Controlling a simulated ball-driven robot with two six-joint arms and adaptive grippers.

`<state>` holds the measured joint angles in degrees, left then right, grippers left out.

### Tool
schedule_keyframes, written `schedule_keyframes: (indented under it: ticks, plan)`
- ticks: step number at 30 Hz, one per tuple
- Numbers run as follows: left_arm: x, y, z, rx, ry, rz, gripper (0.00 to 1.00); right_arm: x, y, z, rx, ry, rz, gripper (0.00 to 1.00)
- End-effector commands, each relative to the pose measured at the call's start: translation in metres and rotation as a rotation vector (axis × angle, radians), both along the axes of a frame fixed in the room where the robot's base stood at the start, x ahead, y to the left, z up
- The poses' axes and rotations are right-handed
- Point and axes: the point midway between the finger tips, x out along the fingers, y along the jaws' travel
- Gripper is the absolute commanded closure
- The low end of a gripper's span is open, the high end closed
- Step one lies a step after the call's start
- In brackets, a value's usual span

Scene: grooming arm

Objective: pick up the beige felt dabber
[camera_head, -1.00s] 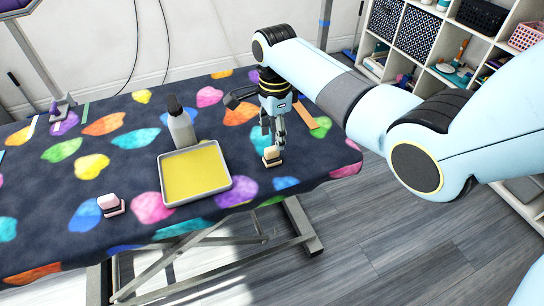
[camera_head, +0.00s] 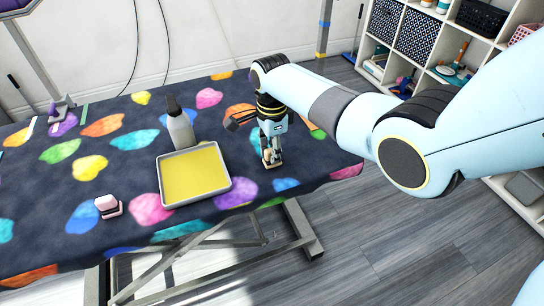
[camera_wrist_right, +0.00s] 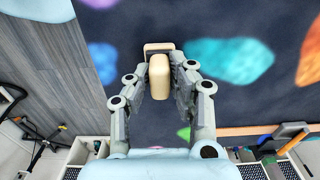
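The beige felt dabber (camera_head: 268,162) stands on the dark patterned table to the right of the yellow tray, partly hidden by my right gripper (camera_head: 272,155). In the right wrist view, the dabber's pale beige block (camera_wrist_right: 159,76) with a dark band sits between the two fingers of the right gripper (camera_wrist_right: 160,80). The fingers are close to its sides at a narrow spacing; I cannot tell whether both touch it. The dabber appears to rest on the table. My left gripper is not in view.
A grey-rimmed tray with a yellow inside (camera_head: 194,174) lies left of the gripper. A grey bottle with a dark cap (camera_head: 180,128) stands behind it. The cloth between these is clear.

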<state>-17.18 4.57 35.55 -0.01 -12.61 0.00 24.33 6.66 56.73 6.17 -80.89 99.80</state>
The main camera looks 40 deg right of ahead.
Motion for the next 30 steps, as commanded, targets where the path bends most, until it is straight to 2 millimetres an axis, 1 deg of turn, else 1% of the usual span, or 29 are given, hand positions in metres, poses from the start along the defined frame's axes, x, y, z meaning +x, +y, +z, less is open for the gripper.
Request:
schedule_keyframes:
  ticks: [1, 2, 3, 14, 17, 19, 23, 24, 30]
  plan:
    - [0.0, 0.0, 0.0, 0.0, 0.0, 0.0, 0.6, 0.0, 0.0, 0.0, 0.0, 0.0, 0.0, 0.94]
    - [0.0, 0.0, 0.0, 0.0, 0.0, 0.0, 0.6, 0.0, 0.0, 0.0, 0.0, 0.0, 0.0, 0.98]
    - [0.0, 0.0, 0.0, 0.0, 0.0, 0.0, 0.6, 0.0, 0.0, 0.0, 0.0, 0.0, 0.0, 1.0]
    - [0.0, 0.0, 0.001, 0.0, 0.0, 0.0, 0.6, 0.0, 0.0, 0.003, 0.0, 0.0, 0.0, 1.0]
    - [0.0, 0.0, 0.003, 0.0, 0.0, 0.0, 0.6, 0.001, 0.0, 0.01, 0.0, -0.002, 0.0, 1.0]
    - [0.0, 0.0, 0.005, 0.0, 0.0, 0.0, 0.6, 0.001, 0.0, 0.019, 0.0, -0.002, 0.0, 1.0]
    - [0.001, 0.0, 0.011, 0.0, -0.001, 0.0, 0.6, 0.0, -0.001, 0.046, -0.001, -0.005, 0.0, 1.0]
    - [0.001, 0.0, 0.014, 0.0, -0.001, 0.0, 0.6, -0.012, -0.005, 0.049, -0.004, 0.002, -0.001, 1.0]
    - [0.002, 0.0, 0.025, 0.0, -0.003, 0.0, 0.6, -0.055, -0.018, 0.076, -0.004, 0.0, 0.001, 1.0]
